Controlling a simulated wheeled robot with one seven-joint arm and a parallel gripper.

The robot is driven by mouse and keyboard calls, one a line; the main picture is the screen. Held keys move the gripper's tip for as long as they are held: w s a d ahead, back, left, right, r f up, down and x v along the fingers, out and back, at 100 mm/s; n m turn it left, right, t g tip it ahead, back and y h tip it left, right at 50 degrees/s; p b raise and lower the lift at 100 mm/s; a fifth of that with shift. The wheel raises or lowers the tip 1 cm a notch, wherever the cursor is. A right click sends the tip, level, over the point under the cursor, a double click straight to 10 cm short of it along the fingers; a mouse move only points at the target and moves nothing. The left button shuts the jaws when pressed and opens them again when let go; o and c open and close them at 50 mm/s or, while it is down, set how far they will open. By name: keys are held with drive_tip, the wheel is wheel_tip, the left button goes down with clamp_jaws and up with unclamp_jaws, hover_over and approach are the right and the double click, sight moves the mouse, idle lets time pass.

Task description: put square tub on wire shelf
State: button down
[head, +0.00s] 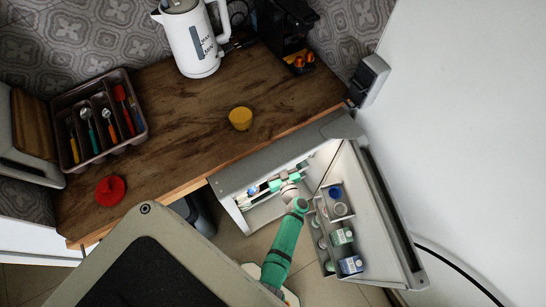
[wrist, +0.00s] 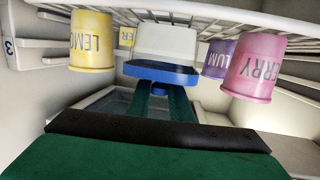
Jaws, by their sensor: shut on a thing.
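The square tub (wrist: 168,44), white with a blue part at its lower edge in the picture, shows in the middle of the wrist view. My gripper (wrist: 165,92) is shut on its blue part, with a green finger on either side. The wire shelf (wrist: 205,15) spans the top of the wrist view, and the tub's upper end overlaps its bars. I cannot tell whether the tub touches the shelf. In the head view my gripper (head: 283,184) reaches into the open fridge; the tub is not clearly made out there.
A yellow lemon cup (wrist: 91,42) is left of the tub; a purple plum cup (wrist: 217,60) and pink cherry cup (wrist: 252,69) are close on its right. The open fridge door (head: 385,215) holds several containers beside my arm. The worktop (head: 185,115) is above the fridge.

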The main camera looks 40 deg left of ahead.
drive_tip(key=shift+f, duration=0.25)
drive_tip(key=c, duration=1.6)
unclamp_jaws()
drive_tip(key=shift+r, duration=0.1)
